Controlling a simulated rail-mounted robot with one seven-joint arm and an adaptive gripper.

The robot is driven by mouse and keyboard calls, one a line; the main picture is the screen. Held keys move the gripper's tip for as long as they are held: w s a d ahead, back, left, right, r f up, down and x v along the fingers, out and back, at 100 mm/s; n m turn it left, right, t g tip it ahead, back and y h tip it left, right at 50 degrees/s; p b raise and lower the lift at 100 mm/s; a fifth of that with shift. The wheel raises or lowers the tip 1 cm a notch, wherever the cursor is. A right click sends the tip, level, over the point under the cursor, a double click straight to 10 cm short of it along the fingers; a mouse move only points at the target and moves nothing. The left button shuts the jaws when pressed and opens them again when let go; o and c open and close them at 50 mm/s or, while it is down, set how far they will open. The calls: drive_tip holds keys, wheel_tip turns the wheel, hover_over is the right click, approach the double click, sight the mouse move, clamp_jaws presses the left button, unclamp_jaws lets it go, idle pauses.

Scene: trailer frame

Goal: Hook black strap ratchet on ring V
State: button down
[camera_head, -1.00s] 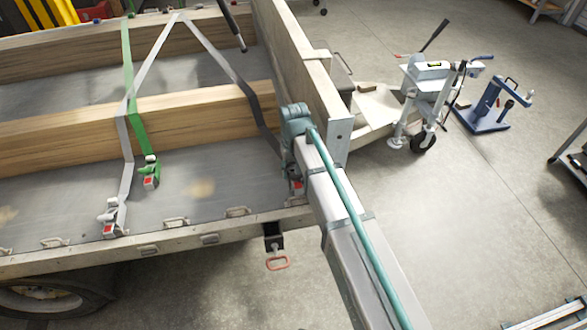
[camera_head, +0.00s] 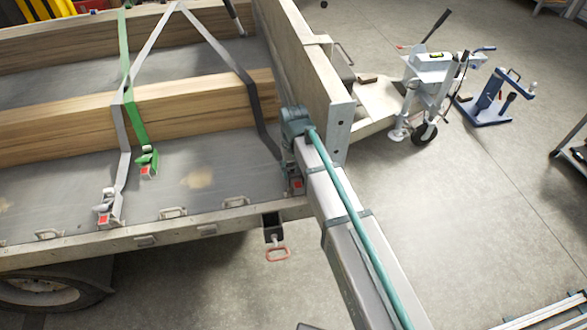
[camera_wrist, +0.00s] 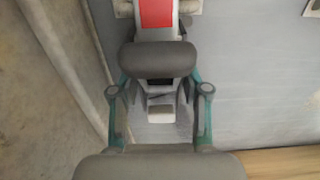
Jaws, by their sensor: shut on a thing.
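The black strap (camera_head: 242,72) runs from the peak above the beams down over the front beam to the bed's right corner. Its ratchet (camera_head: 297,185), with a red label, is mostly hidden behind my arm there. In the wrist view the ratchet (camera_wrist: 158,35) lies between my dark finger pads. My gripper (camera_wrist: 160,108) is shut on it, close to the grey bed floor. Pale metal pieces (camera_wrist: 122,8) flank the ratchet's far end, but I cannot tell whether they belong to a ring. No ring letter is readable, and I cannot tell whether the hook touches a ring.
Several rings, such as this one (camera_head: 236,201), line the bed's edge. A grey strap ratchet (camera_head: 108,208) and a green one (camera_head: 148,162) are at left. The trailer's end wall (camera_head: 318,75) stands close beside my arm. A red handle (camera_head: 277,254) hangs below the edge.

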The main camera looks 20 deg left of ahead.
drive_tip(key=shift+c, duration=2.3)
unclamp_jaws()
drive_tip(key=shift+r, duration=0.1)
